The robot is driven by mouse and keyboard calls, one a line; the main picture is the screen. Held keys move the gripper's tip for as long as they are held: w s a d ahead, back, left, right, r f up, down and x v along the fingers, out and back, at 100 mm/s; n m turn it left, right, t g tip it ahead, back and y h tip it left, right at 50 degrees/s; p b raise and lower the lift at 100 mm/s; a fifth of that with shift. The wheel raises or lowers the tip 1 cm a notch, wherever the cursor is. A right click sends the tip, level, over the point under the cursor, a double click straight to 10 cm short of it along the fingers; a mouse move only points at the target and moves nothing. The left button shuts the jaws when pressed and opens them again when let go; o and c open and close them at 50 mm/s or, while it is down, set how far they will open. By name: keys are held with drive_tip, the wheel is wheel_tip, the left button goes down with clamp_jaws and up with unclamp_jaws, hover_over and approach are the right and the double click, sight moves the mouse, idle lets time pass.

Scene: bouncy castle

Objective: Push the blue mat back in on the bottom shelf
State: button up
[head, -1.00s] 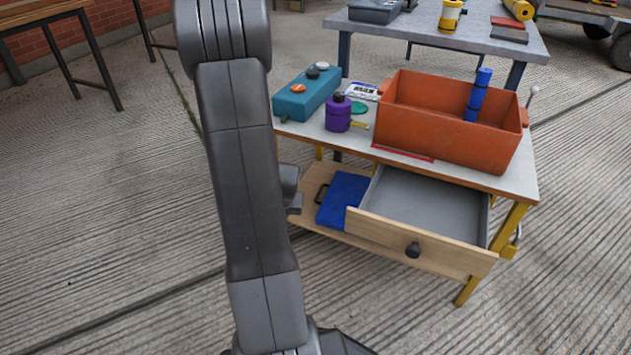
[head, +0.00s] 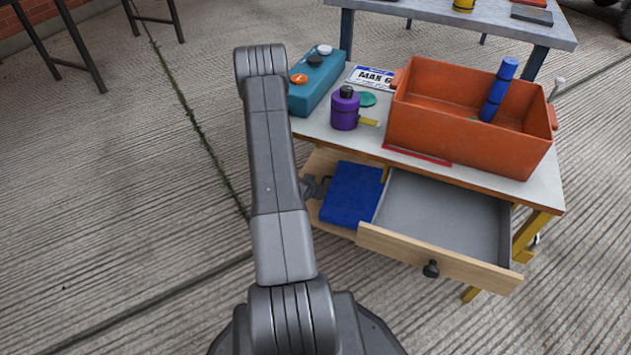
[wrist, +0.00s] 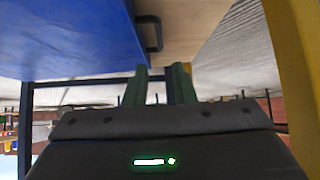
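The blue mat (head: 350,195) lies on the wooden bottom shelf (head: 323,162) of the workbench, left of the pulled-out drawer. My gripper (head: 318,187) is at shelf height by the mat's left side, partly hidden behind my arm. In the wrist view my gripper (wrist: 161,68) has two green fingers with a narrow gap and nothing between them. The fingertips are near the handle; whether they touch anything is unclear.
The open drawer (head: 440,215) juts out right of the mat. On the benchtop stand an orange bin (head: 465,145) holding a blue cylinder, a purple bottle (head: 344,110) and a teal box (head: 318,82). A yellow post (wrist: 285,70) rises at right in the wrist view.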

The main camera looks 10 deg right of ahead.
drive_tip(key=shift+w+d+f, duration=0.1)
drive_tip(key=shift+f, duration=0.05)
drive_tip(key=b+x, duration=0.4)
drive_tip(key=x, duration=0.9)
drive_tip(key=shift+w+d+f, duration=0.15)
drive_tip(key=shift+f, duration=0.15)
drive_tip(key=shift+c, duration=0.4)
clamp_jaws()
